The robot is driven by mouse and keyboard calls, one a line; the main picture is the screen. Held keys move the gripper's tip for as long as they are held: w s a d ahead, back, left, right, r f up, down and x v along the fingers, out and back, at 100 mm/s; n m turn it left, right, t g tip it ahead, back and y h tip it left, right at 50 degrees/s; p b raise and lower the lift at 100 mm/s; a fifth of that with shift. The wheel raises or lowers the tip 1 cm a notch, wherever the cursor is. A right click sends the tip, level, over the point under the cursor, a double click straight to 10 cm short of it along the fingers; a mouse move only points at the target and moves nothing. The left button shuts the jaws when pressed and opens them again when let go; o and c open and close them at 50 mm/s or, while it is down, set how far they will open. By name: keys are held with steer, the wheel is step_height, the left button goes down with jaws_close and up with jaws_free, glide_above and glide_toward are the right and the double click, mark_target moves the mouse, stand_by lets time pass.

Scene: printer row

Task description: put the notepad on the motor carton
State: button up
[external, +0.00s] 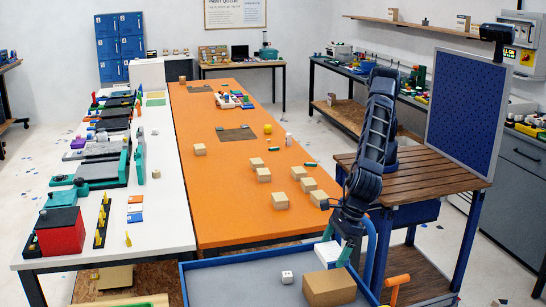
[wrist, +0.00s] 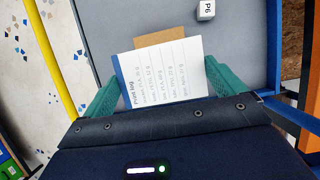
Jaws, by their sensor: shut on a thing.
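The notepad is a white pad with a blue edge and "Print log" lettering (wrist: 165,75). It also shows in the external view (external: 327,253). My gripper (wrist: 163,92) has teal fingers on both sides of the notepad and is shut on it; in the external view my gripper (external: 335,250) is over the grey-bottomed blue tray. A brown carton (external: 330,289), likely the motor carton, sits in the tray, below the notepad in the picture. In the wrist view, only a strip of the carton (wrist: 160,38) shows past the notepad; the rest is hidden. I cannot tell whether they touch.
A small white cube marked P6 (external: 287,277) lies in the blue-rimmed tray (external: 230,288), left of the carton. The tray floor around the cube is clear. An orange table (external: 235,215) with several small boxes stands behind. A wooden-topped cart (external: 430,180) is at the right.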

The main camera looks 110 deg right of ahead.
mark_target(327, 280)
steer(key=shift+f, duration=4)
steer(key=shift+f, duration=0.1)
steer(key=o, duration=0.7)
steer(key=shift+c, duration=0.2)
steer(key=v, duration=1.2)
